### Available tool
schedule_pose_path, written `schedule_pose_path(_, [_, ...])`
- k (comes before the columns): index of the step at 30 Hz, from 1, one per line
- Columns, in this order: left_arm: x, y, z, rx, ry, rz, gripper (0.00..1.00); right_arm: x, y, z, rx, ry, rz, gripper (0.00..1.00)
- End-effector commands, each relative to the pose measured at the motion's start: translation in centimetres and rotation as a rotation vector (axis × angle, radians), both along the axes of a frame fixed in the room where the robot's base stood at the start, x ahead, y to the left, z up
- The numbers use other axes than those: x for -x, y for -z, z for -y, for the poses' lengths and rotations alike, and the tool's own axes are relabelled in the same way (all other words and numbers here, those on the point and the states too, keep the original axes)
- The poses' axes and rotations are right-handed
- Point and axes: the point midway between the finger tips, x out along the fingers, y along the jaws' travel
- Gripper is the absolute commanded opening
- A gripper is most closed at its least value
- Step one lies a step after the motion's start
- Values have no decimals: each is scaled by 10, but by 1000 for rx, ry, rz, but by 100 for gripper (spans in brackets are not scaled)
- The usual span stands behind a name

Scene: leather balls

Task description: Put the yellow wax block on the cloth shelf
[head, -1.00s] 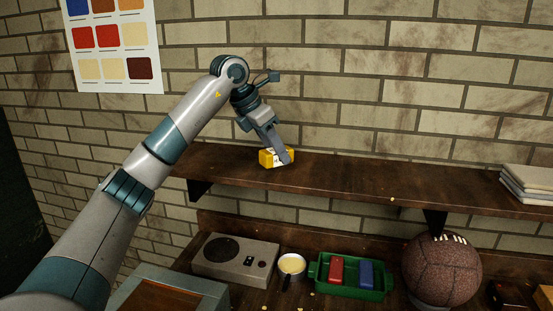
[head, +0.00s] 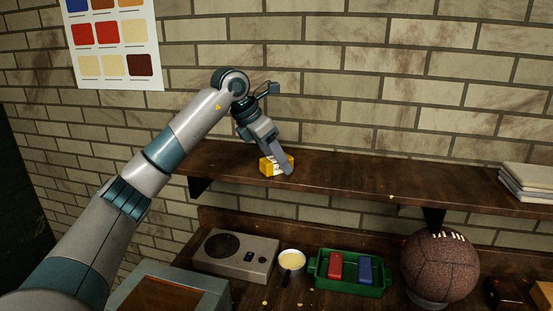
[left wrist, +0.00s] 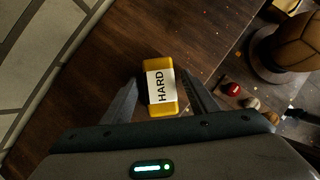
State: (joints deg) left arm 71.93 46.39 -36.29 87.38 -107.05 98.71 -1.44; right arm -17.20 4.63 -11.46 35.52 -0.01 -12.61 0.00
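The yellow wax block (head: 269,168), with a white label, sits on the wooden cloth shelf (head: 350,182), near its left end. In the left wrist view the label on the block (left wrist: 160,88) reads "HARD". My left gripper (head: 279,170) is at the block, pointing down. In the left wrist view my left gripper (left wrist: 160,78) has one finger on each side of the block, with a gap showing on both sides, so it looks open. One finger partly covers the block in the head view. My right gripper is not in view.
Folded cloths (head: 527,184) lie at the shelf's right end; the shelf between is clear. Below are a grey box with a round dial (head: 236,254), a small cup (head: 292,261), a green tray (head: 348,287) with red and blue blocks, and a brown ball (head: 440,267).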

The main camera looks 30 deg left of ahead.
Motion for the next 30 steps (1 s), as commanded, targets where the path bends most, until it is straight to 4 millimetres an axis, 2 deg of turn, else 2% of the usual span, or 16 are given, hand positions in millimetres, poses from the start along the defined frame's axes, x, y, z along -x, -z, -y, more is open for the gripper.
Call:
schedule_pose_path(8, [0, -5, 0, 1, 0, 1, 54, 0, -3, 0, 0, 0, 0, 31])
schedule_pose_path(13, [6, -15, -4, 0, -1, 3, 54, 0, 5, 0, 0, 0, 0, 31])
schedule_pose_path(30, [44, -94, -27, 0, -2, 2, 54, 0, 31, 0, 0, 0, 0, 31])
